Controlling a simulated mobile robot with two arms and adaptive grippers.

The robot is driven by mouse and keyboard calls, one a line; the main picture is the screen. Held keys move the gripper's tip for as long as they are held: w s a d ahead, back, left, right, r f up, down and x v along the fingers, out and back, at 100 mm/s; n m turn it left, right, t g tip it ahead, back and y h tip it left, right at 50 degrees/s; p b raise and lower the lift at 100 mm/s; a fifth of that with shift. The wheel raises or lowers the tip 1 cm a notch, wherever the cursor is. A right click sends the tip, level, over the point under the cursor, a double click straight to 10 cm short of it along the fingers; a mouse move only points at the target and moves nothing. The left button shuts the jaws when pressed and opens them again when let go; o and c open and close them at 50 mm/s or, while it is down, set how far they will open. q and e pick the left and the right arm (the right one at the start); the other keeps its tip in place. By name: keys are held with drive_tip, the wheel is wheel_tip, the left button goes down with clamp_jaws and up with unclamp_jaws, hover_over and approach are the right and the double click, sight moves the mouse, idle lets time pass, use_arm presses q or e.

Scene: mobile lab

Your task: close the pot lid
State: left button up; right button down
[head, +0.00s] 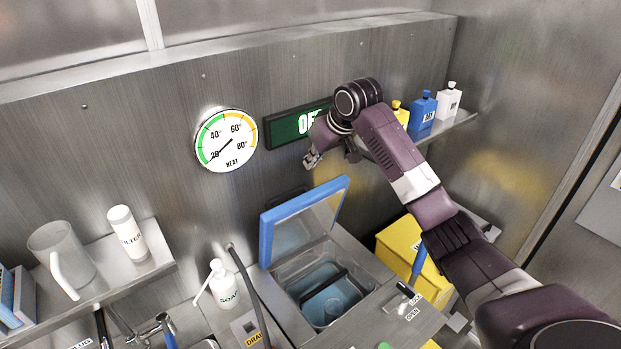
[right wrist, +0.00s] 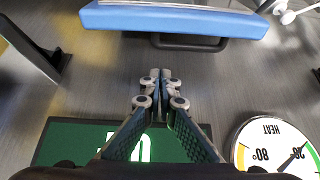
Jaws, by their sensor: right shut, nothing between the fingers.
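The pot (head: 327,292) is a square metal vessel set in the counter in the head view, with bluish contents. Its lid (head: 304,219), blue-rimmed with a see-through panel, stands open and tilted up at the pot's back left. The lid's blue edge (right wrist: 180,20) also crosses the top of the right wrist view, with a dark handle (right wrist: 189,42) beside it. My right gripper (head: 309,160) is above and behind the lid, near the wall, apart from it. Its fingertips (right wrist: 160,77) are together with nothing between them. My left gripper is not in view.
A green sign (head: 284,128) and a round heat gauge (head: 226,140) are on the back wall close to my right gripper. A shelf with small bottles (head: 423,108) is right of it. A soap bottle (head: 224,284) and hose (head: 243,275) stand left of the pot.

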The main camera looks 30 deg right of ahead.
sight(311, 190)
drive_tip(key=p+x, duration=0.2)
drive_tip(key=x, duration=0.4)
drive_tip(key=shift+w+f, duration=0.25)
drive_tip(key=shift+s+d+f+p, duration=0.1)
drive_tip(key=shift+s+f+p, duration=0.1)
drive_tip(key=shift+s+p, duration=0.35)
drive_tip(key=shift+s+d+f+p, duration=0.1)
drive_tip(key=shift+s+f+p, duration=0.1)
drive_tip(key=shift+s+p, duration=0.4)
drive_tip(key=shift+s+f, duration=0.1)
drive_tip(key=shift+s, duration=0.65)
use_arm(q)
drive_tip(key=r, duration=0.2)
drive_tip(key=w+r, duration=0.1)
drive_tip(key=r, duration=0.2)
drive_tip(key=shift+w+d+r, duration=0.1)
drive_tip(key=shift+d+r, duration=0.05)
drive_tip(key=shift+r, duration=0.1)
use_arm(e)
drive_tip(key=shift+f, duration=0.15)
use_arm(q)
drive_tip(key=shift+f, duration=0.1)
